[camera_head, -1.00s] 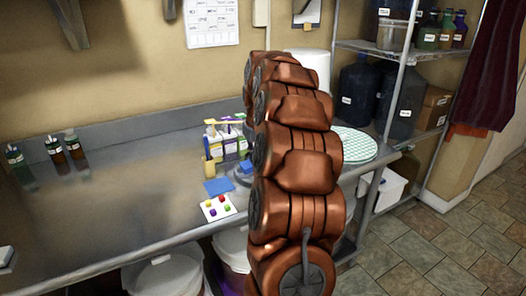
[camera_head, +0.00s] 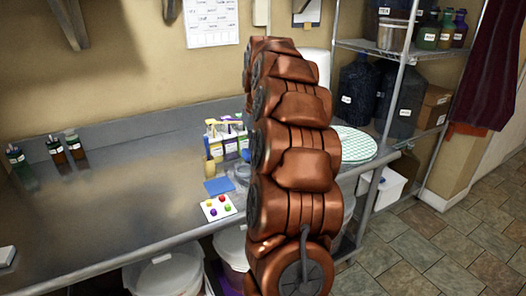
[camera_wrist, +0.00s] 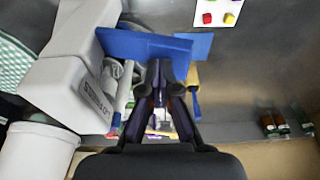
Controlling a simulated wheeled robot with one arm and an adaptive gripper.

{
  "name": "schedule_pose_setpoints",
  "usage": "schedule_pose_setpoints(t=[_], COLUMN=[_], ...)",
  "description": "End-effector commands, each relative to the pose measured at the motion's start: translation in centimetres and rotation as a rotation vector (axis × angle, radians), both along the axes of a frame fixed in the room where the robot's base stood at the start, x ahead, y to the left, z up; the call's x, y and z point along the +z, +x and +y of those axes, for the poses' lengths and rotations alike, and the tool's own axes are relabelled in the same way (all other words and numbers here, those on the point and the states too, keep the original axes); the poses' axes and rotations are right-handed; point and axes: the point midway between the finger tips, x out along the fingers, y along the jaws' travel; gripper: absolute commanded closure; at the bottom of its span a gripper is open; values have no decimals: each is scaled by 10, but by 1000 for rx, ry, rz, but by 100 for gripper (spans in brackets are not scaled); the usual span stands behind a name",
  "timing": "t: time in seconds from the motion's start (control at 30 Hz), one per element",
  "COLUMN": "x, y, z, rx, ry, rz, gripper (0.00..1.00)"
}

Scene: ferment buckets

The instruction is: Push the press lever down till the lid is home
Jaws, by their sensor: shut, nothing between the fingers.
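The press, a pale grey body (camera_wrist: 62,88) with lettering on its side, stands at the left of the wrist view. A broad blue bar (camera_wrist: 125,44), which looks like its lever's handle, reaches across above my gripper (camera_wrist: 167,68). My gripper is shut and empty, its fingertips overlapping the bar's lower edge; I cannot tell whether they touch. A grey round part shows below the bar. The lid and its seating are not clear. In the head view my arm hides my gripper and most of the press; a small blue piece (camera_head: 246,155) shows beside the arm.
On the steel bench (camera_head: 120,215) lie a blue square (camera_head: 217,186) and a white card with coloured pieces (camera_head: 218,208). Labelled cartons (camera_head: 230,145) stand behind. Small bottles (camera_head: 66,147) stand at the left. A round checkered item (camera_head: 355,145) lies at the right. The bench's left middle is clear.

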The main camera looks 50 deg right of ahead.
Motion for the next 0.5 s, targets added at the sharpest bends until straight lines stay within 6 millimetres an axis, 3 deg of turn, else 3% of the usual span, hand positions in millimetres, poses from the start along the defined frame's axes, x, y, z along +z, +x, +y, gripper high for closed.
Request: schedule_pose_setpoints(t=[0.5], x=[17], y=[0], z=[0], rx=[0], ry=[0], rz=[0], gripper=[100])
